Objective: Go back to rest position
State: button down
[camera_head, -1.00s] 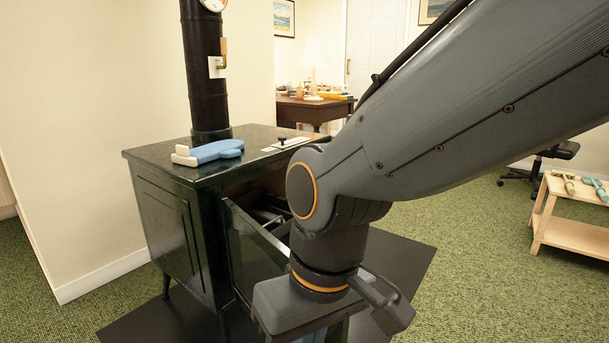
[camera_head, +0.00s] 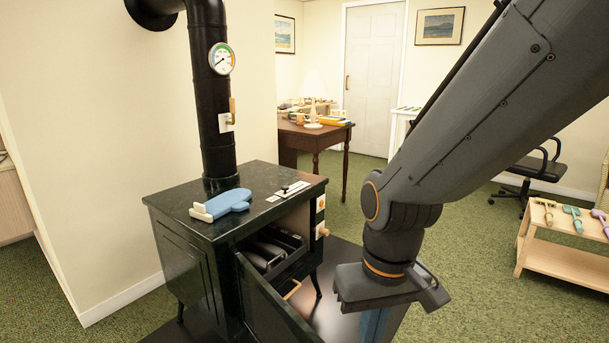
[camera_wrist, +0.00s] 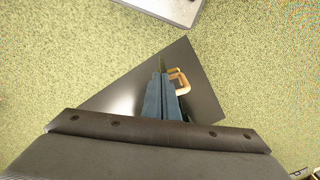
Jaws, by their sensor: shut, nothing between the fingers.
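My gripper (camera_head: 373,326) hangs low at the end of my arm, right of the black stove (camera_head: 200,240) and apart from it in the head view. Its lower end runs out of that picture. In the wrist view, my blue-grey fingers (camera_wrist: 165,97) are together, with nothing held. A wooden loop handle (camera_wrist: 181,82) shows just right of them, partly behind; I cannot tell how far below it lies. The stove's front door (camera_head: 275,302) stands open, with a wooden handle (camera_head: 292,290) beside it. Dark logs or similar shapes (camera_head: 270,252) lie inside the stove.
A blue and white mitt-like thing (camera_head: 222,204) lies on the stove top. A black floor plate (camera_wrist: 125,100) lies under my gripper. A wooden bench (camera_head: 565,258) with several tools stands at right. Green carpet is clear between the bench and my arm.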

jog(key=s+d+r+m+p, duration=0.2)
jog(key=d+r+p, duration=0.7)
jog(key=p, duration=0.4)
jog(key=shift+s+r+h, duration=0.15)
jog(key=shift+r+h, duration=0.15)
jog(key=shift+r, duration=0.6)
